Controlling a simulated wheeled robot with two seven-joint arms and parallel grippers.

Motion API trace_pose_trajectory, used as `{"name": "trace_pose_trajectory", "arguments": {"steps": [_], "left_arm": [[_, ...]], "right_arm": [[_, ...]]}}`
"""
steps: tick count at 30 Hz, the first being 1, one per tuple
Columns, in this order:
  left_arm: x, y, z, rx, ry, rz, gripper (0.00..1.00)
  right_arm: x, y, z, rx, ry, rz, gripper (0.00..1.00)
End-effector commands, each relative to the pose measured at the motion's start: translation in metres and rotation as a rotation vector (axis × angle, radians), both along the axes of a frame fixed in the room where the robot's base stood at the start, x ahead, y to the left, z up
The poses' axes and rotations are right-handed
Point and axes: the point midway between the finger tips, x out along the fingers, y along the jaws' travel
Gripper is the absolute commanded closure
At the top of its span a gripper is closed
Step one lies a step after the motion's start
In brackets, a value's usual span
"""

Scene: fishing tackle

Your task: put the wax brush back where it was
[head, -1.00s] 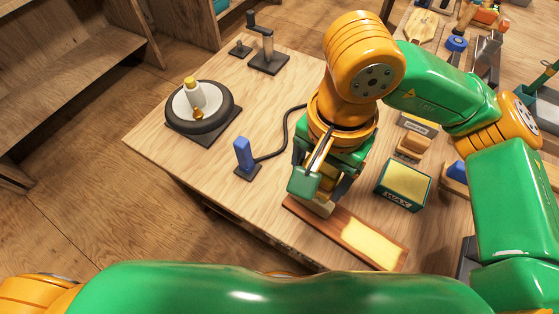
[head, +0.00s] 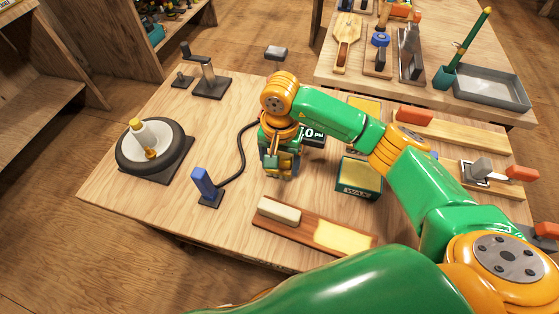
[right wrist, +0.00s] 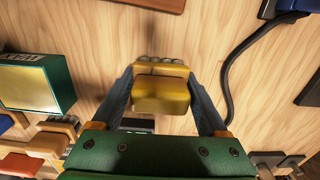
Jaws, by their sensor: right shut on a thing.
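My right gripper (head: 280,172) is shut on the wax brush, over the middle of the near table. In the right wrist view, the brush shows as a yellow block (right wrist: 160,95) with a row of grey tufts along its far edge, between the two fingers. In the head view the gripper mostly hides it. The green box marked WAX (head: 358,190), with a yellow top, stands to the right of the gripper. A brown board (head: 300,229) with a pale yellow patch and a cream block (head: 279,210) lies nearer. My left gripper is not in view.
A dark display (head: 313,140) is partly hidden behind my right arm. A blue upright piece (head: 203,183) with a black cable stands left. A round dark turntable (head: 150,150) holds a white and yellow piece.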

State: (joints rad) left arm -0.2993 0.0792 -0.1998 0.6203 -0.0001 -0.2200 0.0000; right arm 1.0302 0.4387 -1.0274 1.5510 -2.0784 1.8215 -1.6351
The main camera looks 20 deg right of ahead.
Motion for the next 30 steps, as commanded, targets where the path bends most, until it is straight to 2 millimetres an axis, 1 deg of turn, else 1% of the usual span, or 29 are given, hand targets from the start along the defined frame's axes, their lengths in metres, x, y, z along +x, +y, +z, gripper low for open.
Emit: {"name": "trace_pose_trajectory", "arguments": {"steps": [1, 2, 8, 13, 14, 15, 16, 22, 25, 26, 29, 30], "left_arm": [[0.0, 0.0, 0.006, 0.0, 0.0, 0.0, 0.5], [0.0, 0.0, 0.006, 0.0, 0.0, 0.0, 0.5], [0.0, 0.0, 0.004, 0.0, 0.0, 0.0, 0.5], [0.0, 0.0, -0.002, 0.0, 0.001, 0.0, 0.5], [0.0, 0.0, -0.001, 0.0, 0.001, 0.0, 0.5], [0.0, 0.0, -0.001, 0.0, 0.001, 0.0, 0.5], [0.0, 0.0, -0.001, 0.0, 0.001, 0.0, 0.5], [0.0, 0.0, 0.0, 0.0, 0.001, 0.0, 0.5], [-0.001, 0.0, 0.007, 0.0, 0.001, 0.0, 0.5], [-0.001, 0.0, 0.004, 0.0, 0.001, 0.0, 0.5], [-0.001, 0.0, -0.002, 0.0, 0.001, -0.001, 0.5], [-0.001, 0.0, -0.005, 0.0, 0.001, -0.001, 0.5]], "right_arm": [[-0.001, 0.0, -0.002, 0.001, 0.003, 0.0, 0.84], [0.0, 0.0, -0.005, 0.001, 0.001, 0.0, 0.84], [0.0, 0.001, -0.008, 0.001, -0.002, 0.001, 0.84], [0.0, 0.001, -0.012, 0.002, -0.003, 0.001, 0.84], [0.0, 0.001, -0.011, 0.002, -0.003, 0.001, 0.18], [0.0, 0.001, -0.011, 0.002, -0.003, 0.001, 0.07], [0.0, 0.001, -0.011, 0.002, -0.003, 0.001, 0.0], [0.0, 0.001, -0.01, 0.002, -0.002, 0.001, 0.0], [0.0, 0.001, -0.004, 0.002, 0.0, 0.001, 0.0], [0.0, 0.001, -0.003, 0.003, -0.003, 0.001, 0.0], [0.001, 0.001, 0.014, 0.004, -0.007, 0.001, 0.0], [0.002, 0.001, 0.024, 0.003, -0.008, 0.001, 0.0]]}}
